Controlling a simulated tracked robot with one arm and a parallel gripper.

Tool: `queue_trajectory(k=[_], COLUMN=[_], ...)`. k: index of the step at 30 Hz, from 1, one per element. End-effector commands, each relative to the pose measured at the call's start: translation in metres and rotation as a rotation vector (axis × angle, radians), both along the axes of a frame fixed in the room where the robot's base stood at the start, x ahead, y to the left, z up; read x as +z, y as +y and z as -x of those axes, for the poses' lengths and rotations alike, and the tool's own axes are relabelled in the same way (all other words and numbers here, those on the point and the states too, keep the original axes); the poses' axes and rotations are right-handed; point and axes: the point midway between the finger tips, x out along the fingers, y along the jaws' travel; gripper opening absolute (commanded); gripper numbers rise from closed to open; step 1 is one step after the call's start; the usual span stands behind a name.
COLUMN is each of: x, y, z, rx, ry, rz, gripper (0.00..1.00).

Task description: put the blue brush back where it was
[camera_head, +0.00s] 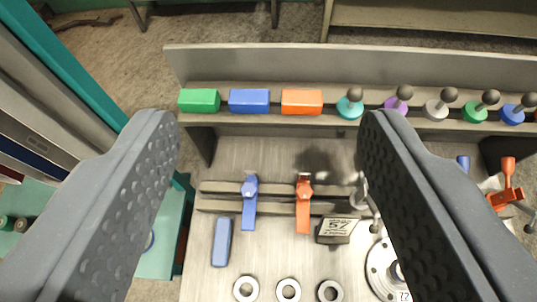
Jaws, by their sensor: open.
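My gripper (266,118) is open, with one dark grey finger on each side of the picture and nothing held between them. No blue thing shows clear bristles, so I cannot tell which one is the brush. A blue long-handled piece (249,203) hangs on a rail beside a similar orange piece (303,203). A muted blue flat oblong (221,242) lies just below the rail, to the left. A blue block (249,100) sits on the upper shelf. All three lie between the fingers in the picture, apart from them.
The shelf (225,121) also carries a green block (199,100), an orange block (301,102) and several round-knobbed pieces. Below are a box marked 57 (337,230), several metal rings (288,290) and a round disc (381,272). Teal furniture (158,250) stands left.

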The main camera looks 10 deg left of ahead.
Motion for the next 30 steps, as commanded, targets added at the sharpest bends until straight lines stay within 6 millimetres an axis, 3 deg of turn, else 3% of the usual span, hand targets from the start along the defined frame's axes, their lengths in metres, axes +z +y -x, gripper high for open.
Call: queue_trajectory(k=[1,3,9,20,30], x=[0.024,0.048,0.084,0.086,0.047], y=[-0.007,-0.015,-0.026,-0.026,-0.026], z=[0.015,0.031,0.059,0.061,0.061], rx=[-0.007,-0.013,-0.023,-0.024,-0.024], ry=[-0.055,-0.111,-0.198,-0.205,-0.205], rz=[0.005,0.016,0.036,0.038,0.038], gripper=[0.56,0.56,0.56,0.56,0.56])
